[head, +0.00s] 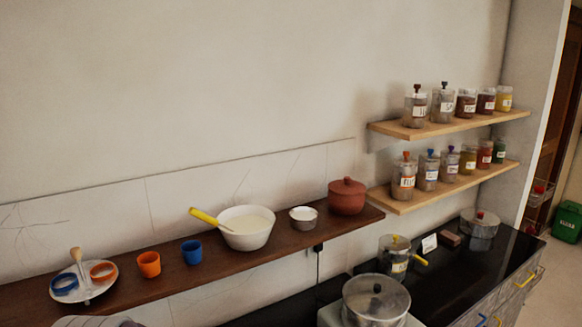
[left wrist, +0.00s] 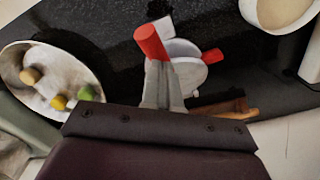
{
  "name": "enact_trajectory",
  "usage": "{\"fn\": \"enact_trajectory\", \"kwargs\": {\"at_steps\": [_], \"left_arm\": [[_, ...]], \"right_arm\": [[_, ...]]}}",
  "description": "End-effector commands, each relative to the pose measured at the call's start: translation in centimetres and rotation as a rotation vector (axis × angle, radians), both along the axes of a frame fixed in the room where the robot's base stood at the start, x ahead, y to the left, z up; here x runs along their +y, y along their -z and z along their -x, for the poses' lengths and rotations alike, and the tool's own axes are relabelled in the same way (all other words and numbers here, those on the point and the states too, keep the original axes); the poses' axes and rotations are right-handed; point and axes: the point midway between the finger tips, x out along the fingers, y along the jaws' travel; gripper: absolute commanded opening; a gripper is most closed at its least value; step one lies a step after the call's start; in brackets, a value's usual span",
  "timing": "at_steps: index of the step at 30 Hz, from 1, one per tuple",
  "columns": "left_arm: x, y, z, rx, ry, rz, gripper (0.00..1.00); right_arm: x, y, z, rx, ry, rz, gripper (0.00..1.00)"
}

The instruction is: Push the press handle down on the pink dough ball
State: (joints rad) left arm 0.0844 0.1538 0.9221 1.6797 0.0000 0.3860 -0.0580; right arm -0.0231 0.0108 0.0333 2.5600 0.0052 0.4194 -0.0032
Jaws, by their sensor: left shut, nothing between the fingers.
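My left gripper (left wrist: 163,88) shows in the left wrist view, its grey fingers shut with nothing between them. A red cylindrical handle end (left wrist: 151,43) stands just beyond the fingertips; whether they touch it I cannot tell. Behind the fingers is a whitish round utensil (left wrist: 184,52), with a second red handle end (left wrist: 212,56) to its right. These may be parts of the press, but the fingers hide some of it. I cannot make out the pink dough ball in either view. My right gripper is in neither view.
In the left wrist view, a pale bowl (left wrist: 50,72) with several small items is at left, and a cream-filled bowl (left wrist: 279,12) at upper right. The head view shows a brown wall shelf (head: 115,285) with dishes, jar shelves (head: 440,127), and a dark counter (head: 450,277) with pots.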

Motion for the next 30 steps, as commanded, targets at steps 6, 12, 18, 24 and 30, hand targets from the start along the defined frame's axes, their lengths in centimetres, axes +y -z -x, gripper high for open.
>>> {"fn": "enact_trajectory", "kwargs": {"at_steps": [6, 12, 18, 24, 30], "left_arm": [[0.0, 0.5, 0.0, 0.0, 0.0, 0.0, 0.0], [0.0, 0.9, 0.0, 0.0, 0.0, 0.0, 0.0], [0.0, 1.3, 0.0, 0.0, 0.0, 0.0, 0.0], [0.0, 1.7, 0.0, 0.0, 0.0, 0.0, 0.0], [0.0, 2.1, 0.0, 0.0, 0.0, 0.0, 0.0]], "right_arm": [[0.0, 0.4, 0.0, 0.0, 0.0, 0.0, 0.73], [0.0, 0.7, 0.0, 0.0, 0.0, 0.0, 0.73], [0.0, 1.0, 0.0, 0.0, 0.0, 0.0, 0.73], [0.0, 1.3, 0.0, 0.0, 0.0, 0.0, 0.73], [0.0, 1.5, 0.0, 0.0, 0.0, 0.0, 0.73]]}}
